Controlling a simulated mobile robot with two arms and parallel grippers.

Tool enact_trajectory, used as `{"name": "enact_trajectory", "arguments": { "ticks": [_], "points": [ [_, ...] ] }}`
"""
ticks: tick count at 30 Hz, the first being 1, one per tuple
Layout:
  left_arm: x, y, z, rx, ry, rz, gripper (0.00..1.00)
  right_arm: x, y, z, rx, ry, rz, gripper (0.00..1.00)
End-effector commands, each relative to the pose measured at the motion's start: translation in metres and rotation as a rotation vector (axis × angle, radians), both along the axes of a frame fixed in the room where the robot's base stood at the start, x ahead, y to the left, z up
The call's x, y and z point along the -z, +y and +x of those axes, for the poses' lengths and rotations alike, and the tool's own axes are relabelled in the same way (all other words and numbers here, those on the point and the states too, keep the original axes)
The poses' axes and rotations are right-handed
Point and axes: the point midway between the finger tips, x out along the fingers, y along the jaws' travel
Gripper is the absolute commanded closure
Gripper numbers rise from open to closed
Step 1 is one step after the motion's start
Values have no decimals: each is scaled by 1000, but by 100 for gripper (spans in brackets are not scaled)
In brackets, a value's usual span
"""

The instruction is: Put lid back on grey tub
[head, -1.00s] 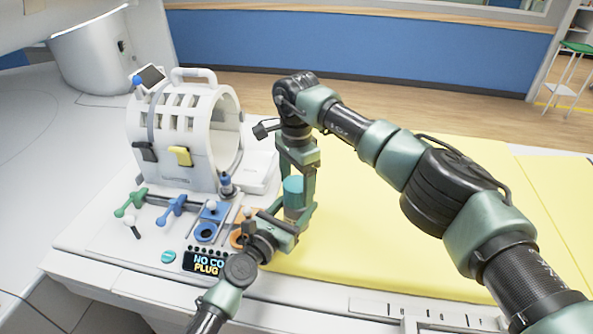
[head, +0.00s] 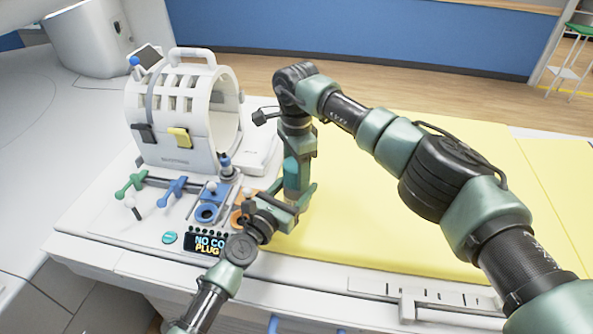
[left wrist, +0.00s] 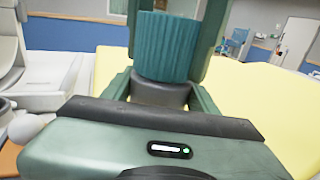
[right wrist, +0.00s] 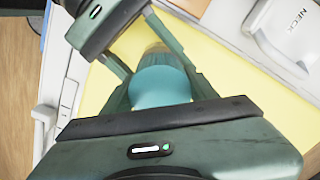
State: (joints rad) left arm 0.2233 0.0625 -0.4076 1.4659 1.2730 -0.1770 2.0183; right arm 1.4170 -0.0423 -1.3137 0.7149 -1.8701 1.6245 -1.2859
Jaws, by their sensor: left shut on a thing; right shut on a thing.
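The teal ribbed lid (head: 290,167) is between the fingers of my right gripper (head: 298,172), which points down over the yellow mat. My right gripper is shut on it; the right wrist view shows the lid's smooth teal top (right wrist: 160,85). In the left wrist view the ribbed lid (left wrist: 167,47) sits directly above the grey tub (left wrist: 160,92), upright and apparently touching it. My left gripper (head: 288,207) is shut on the tub from below the lid. The tub is mostly hidden by the fingers in the head view. I cannot tell whether the lid is seated.
A white head coil (head: 180,120) stands at the left. Green and blue handles (head: 172,188), a blue ring part (head: 207,212) and a black sign (head: 207,243) lie in front of it. The yellow mat (head: 400,235) to the right is clear.

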Motion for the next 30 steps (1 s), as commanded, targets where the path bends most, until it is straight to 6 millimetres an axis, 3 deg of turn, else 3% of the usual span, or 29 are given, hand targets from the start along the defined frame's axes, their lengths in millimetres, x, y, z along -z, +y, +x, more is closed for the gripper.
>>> {"name": "enact_trajectory", "arguments": {
  "ticks": [21, 25, 29, 30],
  "points": [
    [0, -1, 0, 1, -1, 2, 100, 0, 0, 1, 1487, -1, 1, 91],
    [0, -1, 0, 1, -1, 2, 100, 0, 0, 1, 1697, -1, 1, 91],
    [0, -1, 0, 1, -1, 2, 100, 0, 0, 1, 1696, -1, 1, 91],
    [0, -1, 0, 2, -1, 2, 100, 0, 0, 1, 1696, -1, 1, 40]
  ]
}}
